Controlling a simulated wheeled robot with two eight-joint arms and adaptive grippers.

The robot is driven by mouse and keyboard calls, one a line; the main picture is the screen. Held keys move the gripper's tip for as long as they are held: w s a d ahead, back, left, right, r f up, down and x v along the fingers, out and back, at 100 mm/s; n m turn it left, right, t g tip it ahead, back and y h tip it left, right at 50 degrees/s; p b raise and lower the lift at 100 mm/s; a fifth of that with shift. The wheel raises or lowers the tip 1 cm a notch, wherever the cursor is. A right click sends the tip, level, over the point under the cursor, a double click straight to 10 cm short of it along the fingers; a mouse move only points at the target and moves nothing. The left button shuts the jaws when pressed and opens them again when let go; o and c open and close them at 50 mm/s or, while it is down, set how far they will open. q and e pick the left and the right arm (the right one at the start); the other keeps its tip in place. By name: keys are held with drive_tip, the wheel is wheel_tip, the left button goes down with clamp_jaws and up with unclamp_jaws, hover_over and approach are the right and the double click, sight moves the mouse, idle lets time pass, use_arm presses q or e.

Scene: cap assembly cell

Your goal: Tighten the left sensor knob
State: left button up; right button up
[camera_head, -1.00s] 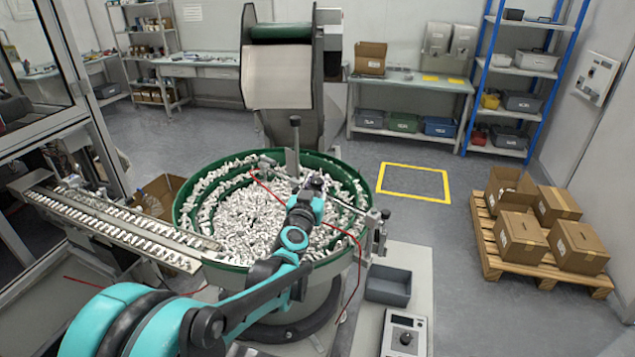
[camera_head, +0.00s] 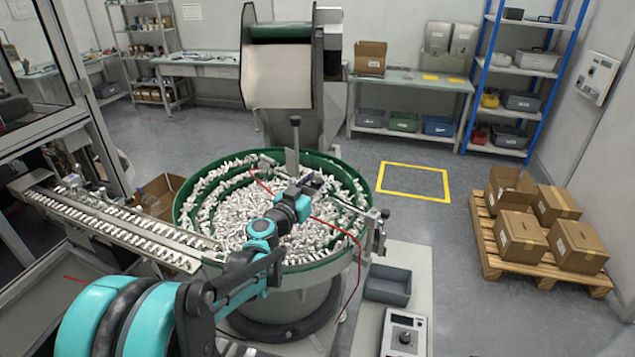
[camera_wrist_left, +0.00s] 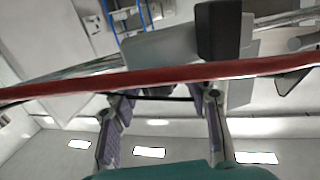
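The green-rimmed bowl feeder (camera_head: 190,225) is full of small white parts. Sensor fittings sit on its rim, one at the back left (camera_head: 265,161) and one at the right (camera_head: 378,214); I cannot tell for sure which bears the left sensor knob. My left gripper (camera_head: 312,183) reaches over the bowl, small and dark against the parts. In the left wrist view its two fingers (camera_wrist_left: 165,97) stand apart with nothing visibly held between them. A dark block (camera_wrist_left: 219,30) on a metal fitting shows beyond, right of centre. My right gripper is not in view.
A red cable (camera_head: 340,232) loops over the bowl and crosses the left wrist view (camera_wrist_left: 160,82) close to the fingers. An upright post with a dark knob (camera_head: 295,121) stands behind. A linear track (camera_head: 110,222) leaves leftward. A grey bin (camera_head: 388,285) and control box (camera_head: 403,333) are right.

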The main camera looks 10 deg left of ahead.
use_arm(q)
drive_tip(key=v, duration=1.2)
idle(0.3)
drive_tip(key=s+d+f+g, duration=0.6)
drive_tip(key=s+d, duration=0.3)
drive_tip(key=s, duration=0.1)
drive_tip(key=s+a+f+n+g+y, duration=0.1)
drive_tip(key=s+a+f+g+y, duration=0.1)
drive_tip(key=s+f, duration=0.2)
drive_tip(key=s+a+f+n+g+y, duration=0.1)
drive_tip(key=s+f, duration=0.4)
drive_tip(key=s, duration=0.5)
drive_tip(key=shift+s+a+n+g+y+b, duration=0.35)
drive_tip(key=shift+a+g+y, duration=0.4)
drive_tip(key=shift+a, duration=0.25)
